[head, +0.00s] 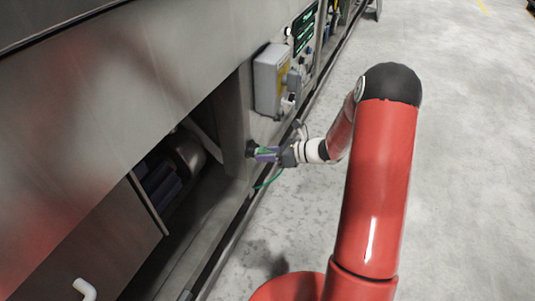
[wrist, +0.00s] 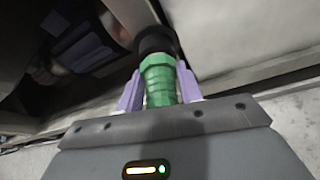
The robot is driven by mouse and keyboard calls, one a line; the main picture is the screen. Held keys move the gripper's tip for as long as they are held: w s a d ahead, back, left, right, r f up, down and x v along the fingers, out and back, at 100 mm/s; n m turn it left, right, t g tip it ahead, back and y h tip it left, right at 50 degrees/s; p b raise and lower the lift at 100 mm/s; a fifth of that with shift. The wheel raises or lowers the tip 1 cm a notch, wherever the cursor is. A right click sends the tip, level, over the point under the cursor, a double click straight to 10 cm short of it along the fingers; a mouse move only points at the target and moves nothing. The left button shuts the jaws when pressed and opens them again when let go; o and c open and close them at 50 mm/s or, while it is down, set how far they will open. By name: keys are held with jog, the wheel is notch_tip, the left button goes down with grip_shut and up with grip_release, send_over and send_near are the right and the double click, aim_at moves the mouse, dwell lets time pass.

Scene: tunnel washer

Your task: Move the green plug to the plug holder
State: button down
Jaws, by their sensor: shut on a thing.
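The green plug (wrist: 158,80) is between the two purple fingers of my gripper (wrist: 159,88) in the wrist view. The fingers are shut on it. The plug's far end meets a black round part (wrist: 155,40) on the machine's panel; I cannot tell how deep it sits there. The plug is mostly hidden by the gripper there. I cannot make out which part is the plug holder.
A grey box (head: 270,78) with a yellow label is mounted on the wall above my gripper. A dark open bay (head: 185,165) lies to the left. A control panel (head: 305,30) is farther back. The concrete floor (head: 460,170) to the right is clear.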

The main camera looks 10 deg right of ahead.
jog(key=c, duration=0.9)
grip_release()
jog(key=shift+o, duration=0.2)
jog(key=shift+d, duration=0.1)
jog(key=v, duration=0.8)
jog(key=s+a+r+n+g+h+p, duration=0.3)
jog(key=s+a+r+n+g+h, duration=0.35)
jog(key=s+r+n, duration=0.8)
jog(key=s+d+r+n+t+h+p, duration=0.1)
jog(key=s+d+r+n+t+h, duration=0.1)
jog(key=s+r+n+t+h, duration=0.3)
jog(key=s+r+n, duration=0.4)
jog(key=s+n, duration=0.3)
jog(key=shift+r+n+p, duration=0.35)
